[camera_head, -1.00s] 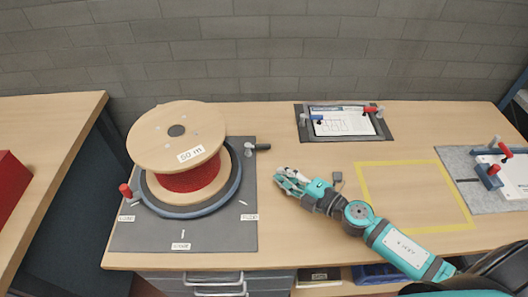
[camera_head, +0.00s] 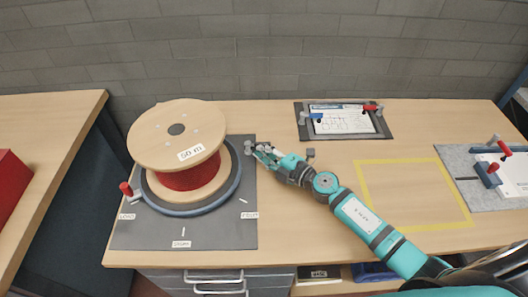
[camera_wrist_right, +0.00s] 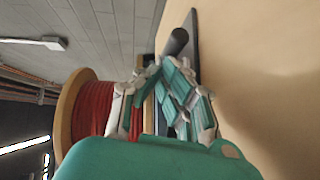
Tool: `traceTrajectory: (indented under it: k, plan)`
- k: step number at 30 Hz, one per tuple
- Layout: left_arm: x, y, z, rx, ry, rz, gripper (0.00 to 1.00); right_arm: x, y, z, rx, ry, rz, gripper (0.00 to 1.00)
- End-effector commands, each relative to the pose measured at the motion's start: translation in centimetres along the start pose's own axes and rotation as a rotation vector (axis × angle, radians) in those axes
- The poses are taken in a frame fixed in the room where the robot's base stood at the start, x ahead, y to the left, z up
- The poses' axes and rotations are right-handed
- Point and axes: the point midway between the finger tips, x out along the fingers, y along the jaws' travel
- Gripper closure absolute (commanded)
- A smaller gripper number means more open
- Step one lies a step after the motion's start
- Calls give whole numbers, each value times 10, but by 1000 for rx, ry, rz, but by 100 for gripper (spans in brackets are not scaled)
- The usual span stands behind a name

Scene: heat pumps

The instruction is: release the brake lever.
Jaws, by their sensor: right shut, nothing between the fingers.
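A wooden cable spool (camera_head: 150,140) wound with red cable and labelled "50 m" stands on a dark turntable on a grey plate (camera_head: 215,240). A small lever with a grey pivot (camera_head: 248,146) sits at the plate's far right corner and appears to be the brake lever. Its dark cylindrical handle (camera_wrist_right: 175,42) shows in the wrist view just beyond my fingertips. My right gripper (camera_head: 260,152) is shut and empty, right beside this lever and partly hiding it; whether they touch I cannot tell. My left gripper is not in view.
A red-knobbed lever (camera_head: 126,188) stands at the plate's left edge. A clipboard-like fixture (camera_head: 342,120) lies at the back, and another fixture (camera_head: 490,172) at the right. The yellow-taped square (camera_head: 420,205) is empty. A small dark object (camera_head: 311,153) is near my wrist.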

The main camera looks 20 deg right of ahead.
Motion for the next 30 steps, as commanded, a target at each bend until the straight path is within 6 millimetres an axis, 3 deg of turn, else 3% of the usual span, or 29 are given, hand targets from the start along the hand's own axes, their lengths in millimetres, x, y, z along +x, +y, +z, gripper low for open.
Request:
traceTrajectory:
  k: [23,30]
  plan:
    - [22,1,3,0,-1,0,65,-3,0,11,-17,102,-14,100]
    - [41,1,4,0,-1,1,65,-6,-2,21,-31,180,-25,100]
